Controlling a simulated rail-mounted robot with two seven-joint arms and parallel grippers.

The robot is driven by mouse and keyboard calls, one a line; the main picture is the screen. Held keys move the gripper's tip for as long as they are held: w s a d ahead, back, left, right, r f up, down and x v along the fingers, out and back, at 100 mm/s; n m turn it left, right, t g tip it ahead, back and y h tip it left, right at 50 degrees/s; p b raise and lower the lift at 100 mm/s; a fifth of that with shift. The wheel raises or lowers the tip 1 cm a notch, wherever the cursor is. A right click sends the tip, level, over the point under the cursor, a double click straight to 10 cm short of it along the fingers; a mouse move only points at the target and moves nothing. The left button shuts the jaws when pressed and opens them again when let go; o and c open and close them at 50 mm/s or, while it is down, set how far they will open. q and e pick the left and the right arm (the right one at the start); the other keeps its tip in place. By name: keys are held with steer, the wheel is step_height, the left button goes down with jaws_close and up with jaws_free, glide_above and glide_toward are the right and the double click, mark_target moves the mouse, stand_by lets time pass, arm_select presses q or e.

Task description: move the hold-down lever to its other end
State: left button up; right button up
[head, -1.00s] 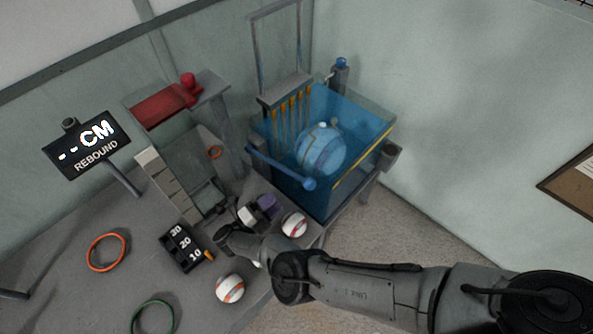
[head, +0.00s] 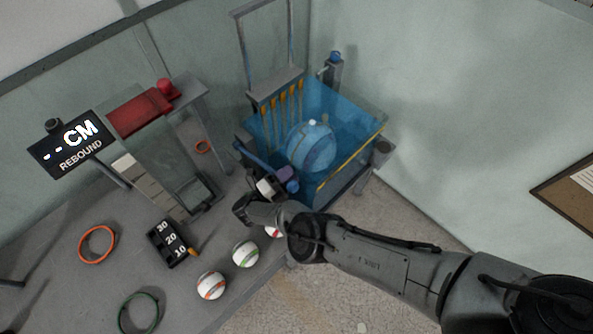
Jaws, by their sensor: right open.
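A blue lever bar (head: 258,161) runs across the near left side of the clear blue tub (head: 355,165), sloping down to the right. Its right end is partly hidden behind my right gripper (head: 263,184). My right gripper is open, close in front of the bar at the tub's near corner. I cannot tell whether it touches the bar. A large blue ball (head: 311,146) sits inside the tub, beside a grey frame (head: 276,88) with yellow bars. My left gripper is not in view.
Several baseballs lie at the table's near edge, among them a red-striped one (head: 211,286) and a green-striped one (head: 245,254). A number block (head: 167,243), an orange ring (head: 97,245) and a green ring (head: 139,313) lie to the left. A post with a blue knob (head: 334,58) stands behind the tub.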

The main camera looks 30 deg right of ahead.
steer(key=shift+c, duration=0.4)
steer(key=shift+w, duration=0.1)
jaws_close()
steer(key=shift+r, duration=0.1)
